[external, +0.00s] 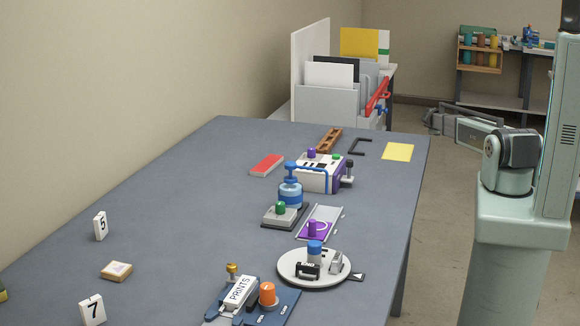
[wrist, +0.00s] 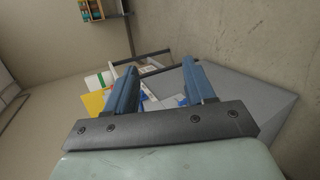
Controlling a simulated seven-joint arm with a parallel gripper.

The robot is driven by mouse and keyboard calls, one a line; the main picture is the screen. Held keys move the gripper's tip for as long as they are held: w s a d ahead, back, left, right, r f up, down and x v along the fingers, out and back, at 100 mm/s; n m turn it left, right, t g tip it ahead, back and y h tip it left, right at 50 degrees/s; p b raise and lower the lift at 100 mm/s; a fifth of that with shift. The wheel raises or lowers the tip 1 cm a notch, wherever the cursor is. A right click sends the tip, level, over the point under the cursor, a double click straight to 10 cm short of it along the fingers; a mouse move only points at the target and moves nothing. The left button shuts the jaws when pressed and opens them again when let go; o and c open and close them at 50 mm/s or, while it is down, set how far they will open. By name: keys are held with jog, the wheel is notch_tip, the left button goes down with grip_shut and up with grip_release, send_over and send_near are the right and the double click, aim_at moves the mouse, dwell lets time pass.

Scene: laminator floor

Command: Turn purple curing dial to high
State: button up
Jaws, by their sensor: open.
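A purple dial knob (external: 312,228) stands on a purple plate with a pale curved mark, on a grey sliding base near the table's right side. Its exact setting is too small to read. A second, smaller purple knob (external: 311,153) sits on top of a white box (external: 320,173) farther back. My gripper (wrist: 160,88) shows in the wrist view with its two blue-grey fingers apart and nothing between them. It is away from both purple knobs. In the external view my arm is at the right, beside the table; the fingertips are not clear there.
Close around the dial are a blue bottle-like device (external: 290,192), a green-knobbed block (external: 280,210) and a round white plate (external: 340,267) with a blue knob. A blue PRINTS unit (external: 275,305) stands in front. The left of the grey table (external: 180,220) is mostly clear.

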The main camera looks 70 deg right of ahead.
jog(key=w+d+r+m+t+h, duration=0.1)
jog(key=w+d+r+m, duration=0.25)
jog(key=r, duration=1.05)
jog(key=w+d+r+m+h, duration=0.25)
jog(key=w+d+r, duration=0.25)
jog(key=r, duration=0.8)
jog(key=w+a+r+m+t, duration=0.1)
jog(key=w+a+r+m, duration=0.15)
jog(key=w+r, duration=0.25)
jog(key=w+a+r+m, duration=0.1)
jog(key=w+a+r, duration=0.25)
jog(key=r, duration=0.25)
jog(key=w+a+f+n+t+y, duration=0.1)
jog(key=w+a+f+n+y, duration=0.15)
jog(key=w+a, duration=0.8)
jog(key=w+a+f+n+t+y, duration=0.1)
jog(key=w+a+n+y, duration=0.3)
jog(key=a, duration=1.2)
jog(key=w+a+f+n+t+y, duration=0.1)
jog(key=w+a+f+y, duration=0.1)
jog(key=w+a, duration=0.95)
jog(key=n+g+y, duration=0.3)
jog(key=n+y, duration=0.4)
jog(key=n, duration=0.4)
send_over(312, 153)
jog(key=d, duration=0.1)
notch_tip(312, 153, down, 3)
jog(key=f, duration=1.3)
jog(key=shift+w+d, duration=0.1)
jog(key=shift+w, duration=0.15)
